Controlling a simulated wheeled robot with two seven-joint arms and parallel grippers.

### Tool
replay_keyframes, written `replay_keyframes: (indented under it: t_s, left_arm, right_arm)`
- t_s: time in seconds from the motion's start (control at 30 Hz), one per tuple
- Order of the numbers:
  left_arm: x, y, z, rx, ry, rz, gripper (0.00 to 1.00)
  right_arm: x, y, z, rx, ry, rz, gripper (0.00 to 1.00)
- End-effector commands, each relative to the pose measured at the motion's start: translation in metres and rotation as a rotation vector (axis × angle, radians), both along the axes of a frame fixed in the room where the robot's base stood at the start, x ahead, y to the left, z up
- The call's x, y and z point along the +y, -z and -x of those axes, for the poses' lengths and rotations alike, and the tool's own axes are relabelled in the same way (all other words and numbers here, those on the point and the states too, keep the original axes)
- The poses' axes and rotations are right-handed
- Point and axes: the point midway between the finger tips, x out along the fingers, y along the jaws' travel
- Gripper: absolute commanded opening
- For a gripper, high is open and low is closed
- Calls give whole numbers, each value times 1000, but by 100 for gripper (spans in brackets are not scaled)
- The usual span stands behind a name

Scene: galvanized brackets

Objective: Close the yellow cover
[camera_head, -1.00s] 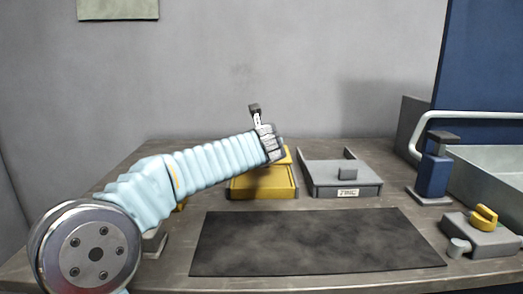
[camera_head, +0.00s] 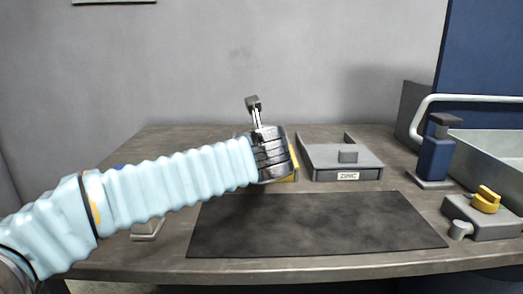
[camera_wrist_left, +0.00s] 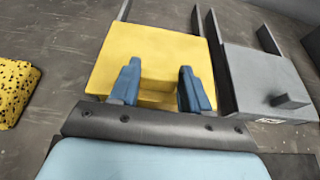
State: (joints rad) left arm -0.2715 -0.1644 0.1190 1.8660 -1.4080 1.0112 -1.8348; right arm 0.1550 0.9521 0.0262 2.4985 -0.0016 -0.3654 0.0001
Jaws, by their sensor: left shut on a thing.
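The yellow cover (camera_wrist_left: 150,45) is a flat plate in the left wrist view, with dark side rails running on past its far edge. In the head view only a yellow sliver (camera_head: 295,171) shows beside my wrist. My left gripper (camera_wrist_left: 158,82) has its two blue fingers on either side of a yellow block at the cover's near edge and is shut on it. In the head view my left gripper (camera_head: 266,156) hides most of the yellow cover, and its fingertips are hidden. My right gripper is in neither view.
A grey box labelled ZINC (camera_head: 345,175) stands close to the right. A dark mat (camera_head: 315,228) lies in front. A blue press-like device (camera_head: 435,160) and a grey block with a yellow knob (camera_head: 483,225) are farther right. A speckled yellow object (camera_wrist_left: 14,86) lies left.

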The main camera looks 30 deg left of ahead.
Motion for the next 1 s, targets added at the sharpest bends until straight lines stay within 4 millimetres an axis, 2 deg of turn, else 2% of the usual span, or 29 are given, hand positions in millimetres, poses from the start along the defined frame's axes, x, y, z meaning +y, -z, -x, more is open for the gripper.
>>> replay_keyframes:
  t_s: [0.1, 0.13, 0.3, 0.67, 0.77, 1.0]
  left_arm:
    - [-2, 2, 1, 7, 3, 3, 0]
    - [-3, 2, 1, 7, 3, 3, 48]
    - [-2, 2, 1, 7, 2, 2, 72]
    - [-4, -1, 5, 3, 2, 2, 72]
    - [-11, -7, 16, 2, 3, 2, 72]
    - [-40, -30, 62, 1, 5, 2, 72]
  right_arm:
    - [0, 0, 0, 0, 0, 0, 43]
    - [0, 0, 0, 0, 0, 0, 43]
    - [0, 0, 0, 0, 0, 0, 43]
    - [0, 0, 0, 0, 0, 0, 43]
    - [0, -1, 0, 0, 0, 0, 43]
    - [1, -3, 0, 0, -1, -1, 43]
